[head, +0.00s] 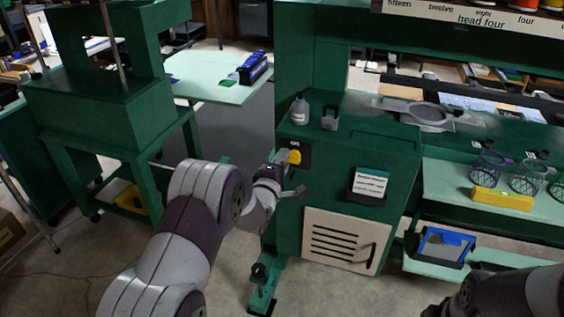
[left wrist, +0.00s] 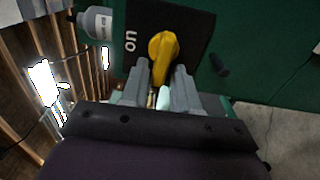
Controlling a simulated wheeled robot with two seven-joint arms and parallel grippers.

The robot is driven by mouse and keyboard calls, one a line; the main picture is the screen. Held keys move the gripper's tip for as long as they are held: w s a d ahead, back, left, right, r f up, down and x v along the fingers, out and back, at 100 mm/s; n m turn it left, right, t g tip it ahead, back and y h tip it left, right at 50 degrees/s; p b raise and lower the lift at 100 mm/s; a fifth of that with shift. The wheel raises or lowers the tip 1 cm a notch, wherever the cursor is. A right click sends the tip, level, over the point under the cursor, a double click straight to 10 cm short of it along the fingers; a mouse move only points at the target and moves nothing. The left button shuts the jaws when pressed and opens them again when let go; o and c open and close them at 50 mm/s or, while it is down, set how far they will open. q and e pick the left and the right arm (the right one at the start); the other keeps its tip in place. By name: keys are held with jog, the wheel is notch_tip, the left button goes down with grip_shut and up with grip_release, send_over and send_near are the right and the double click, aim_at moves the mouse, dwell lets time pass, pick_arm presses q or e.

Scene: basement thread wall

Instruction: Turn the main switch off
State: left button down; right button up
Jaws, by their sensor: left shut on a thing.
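The main switch is a yellow knob (head: 294,156) on a black plate on the front of the green machine cabinet. The word "on" shows above the knob in the head view. In the left wrist view the knob (left wrist: 163,48) sits at the fingertips, with "on" to its left on the black plate (left wrist: 195,30). My left gripper (head: 281,163) reaches the knob from the left; its two grey fingers (left wrist: 164,80) close around the knob's near part. My right arm shows at the bottom right edge of the head view, where its fingers cannot be made out.
A grey bottle (head: 300,109) and a small dark holder (head: 330,117) stand on the cabinet top. A dark card holder (head: 369,185) and a cream vented panel (head: 338,240) are on the cabinet front. A shelf (head: 445,180) with wire baskets is at right.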

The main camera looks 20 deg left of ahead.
pick_arm(q)
jog(key=shift+s+d+f, duration=0.1)
jog(key=shift+d+f, duration=0.05)
jog(key=shift+f, duration=0.1)
jog(key=c, duration=1.3)
grip_release()
jog(key=shift+o, duration=1)
jog(key=shift+d+r, duration=0.1)
jog(key=shift+r, duration=0.05)
jog(key=s, duration=1.2)
jog(key=shift+s+a+b, duration=0.3)
jog(key=shift+b, duration=0.05)
